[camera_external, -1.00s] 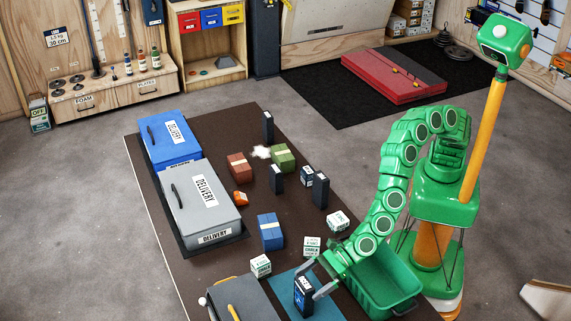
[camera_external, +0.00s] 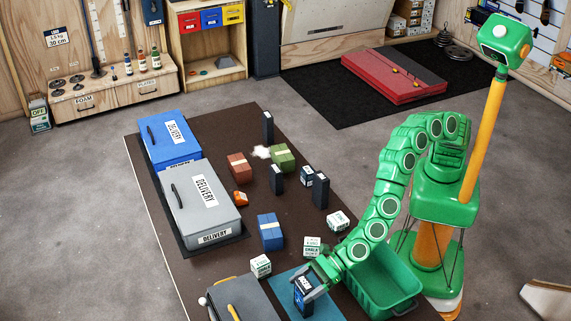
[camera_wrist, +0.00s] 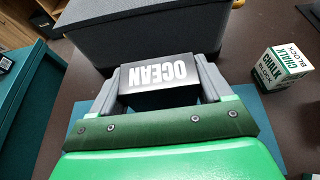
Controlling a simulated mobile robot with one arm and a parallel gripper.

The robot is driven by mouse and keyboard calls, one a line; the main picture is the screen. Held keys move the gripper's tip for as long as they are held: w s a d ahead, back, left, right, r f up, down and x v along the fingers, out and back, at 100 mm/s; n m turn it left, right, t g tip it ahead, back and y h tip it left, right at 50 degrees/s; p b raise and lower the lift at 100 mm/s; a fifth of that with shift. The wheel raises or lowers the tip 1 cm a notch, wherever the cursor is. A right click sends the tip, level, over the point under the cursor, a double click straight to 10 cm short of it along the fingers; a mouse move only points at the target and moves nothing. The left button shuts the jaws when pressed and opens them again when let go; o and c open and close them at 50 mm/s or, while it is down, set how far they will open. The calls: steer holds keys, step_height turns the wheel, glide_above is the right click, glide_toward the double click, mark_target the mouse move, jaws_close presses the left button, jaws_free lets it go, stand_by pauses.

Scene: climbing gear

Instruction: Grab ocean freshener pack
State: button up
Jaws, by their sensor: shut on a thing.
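The ocean freshener pack (camera_wrist: 159,75) is a dark box with white OCEAN lettering on its top, seen in the wrist view. My gripper (camera_wrist: 160,86) has one grey finger on each side of the pack and is shut on it. In the external view the pack (camera_external: 303,297) stands upright on a blue mat (camera_external: 283,284) near the table's front, with my gripper (camera_external: 309,288) around its upper part. The pack's lower part is partly hidden in the wrist view.
A dark grey box (camera_external: 247,300) stands just left of the pack. White chalk blocks (camera_external: 261,266) (camera_external: 312,246) lie behind it. A green bin (camera_external: 385,280) sits to the right. Blue (camera_external: 268,231), red and green packages and several dark packs stand farther back.

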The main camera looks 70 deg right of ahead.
steer(key=shift+c, duration=0.7)
steer(key=shift+r, duration=0.1)
